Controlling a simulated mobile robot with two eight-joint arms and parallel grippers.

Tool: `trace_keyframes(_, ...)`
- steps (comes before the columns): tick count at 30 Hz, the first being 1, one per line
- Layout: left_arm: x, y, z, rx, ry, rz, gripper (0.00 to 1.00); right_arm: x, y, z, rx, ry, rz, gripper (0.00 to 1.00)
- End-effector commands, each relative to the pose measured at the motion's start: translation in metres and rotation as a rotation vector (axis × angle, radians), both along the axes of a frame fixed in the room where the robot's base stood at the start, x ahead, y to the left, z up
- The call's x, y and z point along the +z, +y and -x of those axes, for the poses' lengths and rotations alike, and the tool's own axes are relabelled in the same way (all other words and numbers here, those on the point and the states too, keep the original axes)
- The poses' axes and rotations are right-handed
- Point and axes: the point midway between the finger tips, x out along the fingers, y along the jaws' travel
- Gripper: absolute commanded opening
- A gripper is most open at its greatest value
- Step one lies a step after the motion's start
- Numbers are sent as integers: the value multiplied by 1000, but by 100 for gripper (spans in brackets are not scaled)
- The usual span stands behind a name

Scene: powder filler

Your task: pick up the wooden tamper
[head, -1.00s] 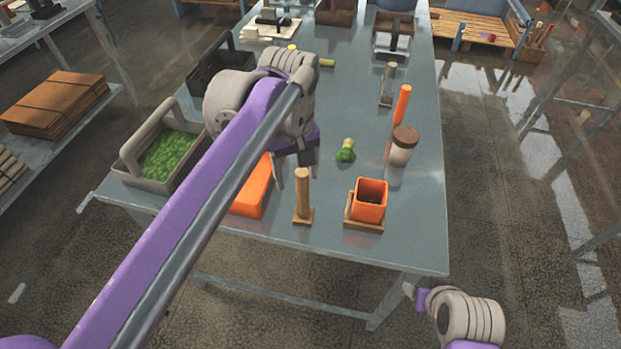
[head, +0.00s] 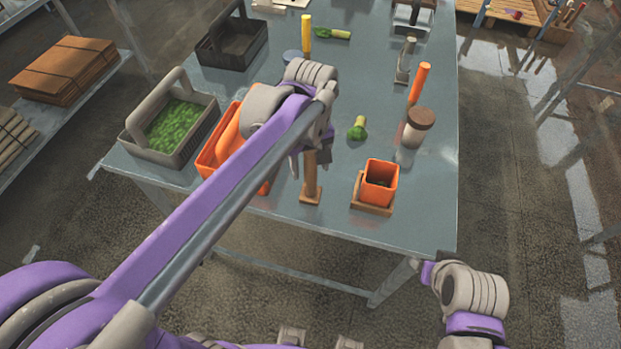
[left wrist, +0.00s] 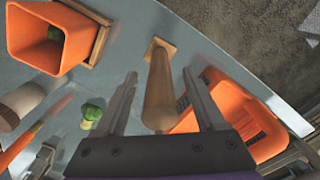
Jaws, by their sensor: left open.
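The wooden tamper (head: 310,180) stands upright near the front edge of the table, a round handle on a square base. In the left wrist view the tamper (left wrist: 160,90) lies between the two open fingers of my left gripper (left wrist: 158,95), with a gap on each side. In the head view my left gripper (head: 308,160) is at the tamper's upper part, and it hides the handle's top. My right gripper (head: 425,272) is low at the right, beyond the table's front edge; its fingers are too small to read.
An orange square cup (head: 381,183) on a wooden base stands right of the tamper. An orange bin (head: 207,160) is to the left, beside a grey basket of green material (head: 138,135). A green-tipped brush (head: 357,130) and a brown-lidded jar (head: 414,130) are behind.

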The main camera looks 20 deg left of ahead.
Motion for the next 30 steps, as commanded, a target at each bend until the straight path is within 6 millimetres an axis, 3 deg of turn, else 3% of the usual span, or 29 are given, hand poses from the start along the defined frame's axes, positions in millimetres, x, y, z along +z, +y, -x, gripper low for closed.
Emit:
trace_keyframes(3,-13,0,0,0,0,0,72,-1,0,1,0,1,0,64)
trace_keyframes(11,-16,0,0,0,0,0,72,-1,0,0,0,1,0,64)
trace_keyframes(23,-16,0,0,0,0,0,2,-1,0,1,0,1,0,64)
trace_keyframes(30,-15,0,0,0,0,0,0,-1,0,0,0,1,0,64)
